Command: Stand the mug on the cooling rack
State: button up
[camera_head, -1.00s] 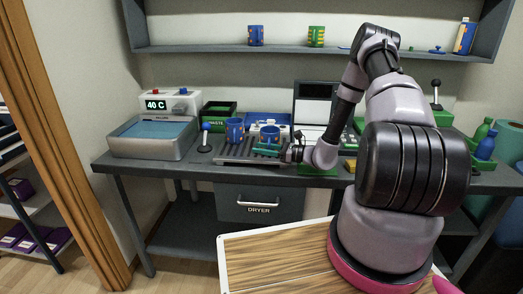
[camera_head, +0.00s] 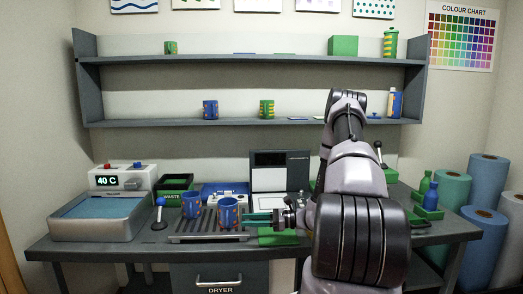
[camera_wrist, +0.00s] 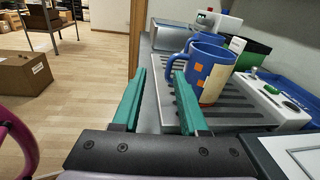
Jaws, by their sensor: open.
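Two blue mugs with orange and yellow patches stand upright on the dark slatted cooling rack (camera_head: 206,229). The nearer mug (camera_head: 228,213) is at the rack's right part, and the other mug (camera_head: 191,205) is behind it to the left. My gripper (camera_head: 250,217) is open and empty, with its teal fingers just right of the nearer mug. In the wrist view, the nearer mug (camera_wrist: 212,74) is beyond the right fingertip of my gripper (camera_wrist: 160,73), with its handle close to that fingertip. The other mug is partly hidden behind it.
A grey water bath (camera_head: 98,219) reading 40 C stands left of the rack. Shelves hang above; the dryer drawer is below.

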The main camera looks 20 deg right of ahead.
jog(key=s+a+r+n+g+h, duration=0.35)
jog(key=s+r+n, duration=0.2)
jog(key=r, duration=0.45)
jog(key=s+a+r+n+g+h, duration=0.35)
jog(key=r+n, duration=0.25)
jog(key=r, duration=0.3)
jog(key=s+d+r+n+t+h, duration=0.3)
jog(key=s+r+n+t+h, duration=0.3)
jog(key=s+r, duration=0.8)
notch_tip(320, 180, up, 3)
jog(key=shift+d+r+t+h, duration=0.1)
jog(key=shift+d+t+h, duration=0.1)
jog(key=shift+t+h, duration=0.2)
